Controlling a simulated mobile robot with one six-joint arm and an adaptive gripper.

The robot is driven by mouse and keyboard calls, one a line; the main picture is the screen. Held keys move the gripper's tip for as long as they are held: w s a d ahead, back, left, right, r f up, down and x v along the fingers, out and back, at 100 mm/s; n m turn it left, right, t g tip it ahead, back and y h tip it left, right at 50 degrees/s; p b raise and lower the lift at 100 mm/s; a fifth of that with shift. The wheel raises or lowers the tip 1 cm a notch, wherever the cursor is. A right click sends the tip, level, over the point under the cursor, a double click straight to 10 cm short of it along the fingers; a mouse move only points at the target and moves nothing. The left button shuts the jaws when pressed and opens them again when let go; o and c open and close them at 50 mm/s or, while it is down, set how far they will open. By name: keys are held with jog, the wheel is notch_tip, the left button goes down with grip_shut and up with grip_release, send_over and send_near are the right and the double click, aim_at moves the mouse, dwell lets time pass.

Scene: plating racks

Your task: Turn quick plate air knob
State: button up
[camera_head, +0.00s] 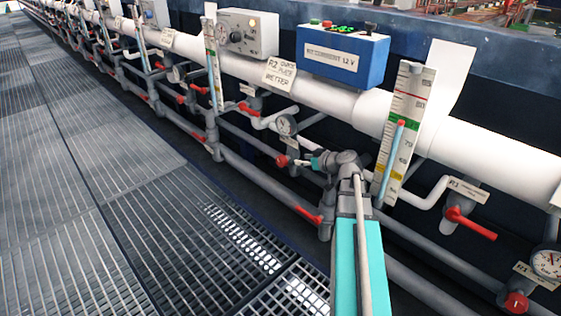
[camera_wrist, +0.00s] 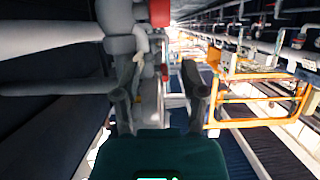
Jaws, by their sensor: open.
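My gripper (camera_head: 316,161) is at the end of my turquoise arm, in front of the lower pipes. Its two fingers are apart in the wrist view (camera_wrist: 160,95), with nothing held between them. A white label reading R2 quick plate wetter (camera_head: 280,74) hangs on the white pipe above. No tag naming the air knob is legible. The wrist view shows a red part (camera_wrist: 160,12) beyond the fingers.
A scaled flow tube (camera_head: 402,135) stands to the right. Red lever handles (camera_head: 470,224) and (camera_head: 309,215) stick out nearby. A blue 12 V box (camera_head: 345,54) sits on the white pipe. The grated walkway (camera_head: 120,170) is clear.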

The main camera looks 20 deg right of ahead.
aim_at(283, 157)
dwell(0.4)
jog(key=b+x, duration=0.4)
jog(key=x, duration=0.8)
jog(key=shift+f+b, duration=0.15)
jog(key=shift+b, duration=0.25)
jog(key=shift+x, duration=0.85)
jog(key=shift+b, duration=0.3)
grip_shut()
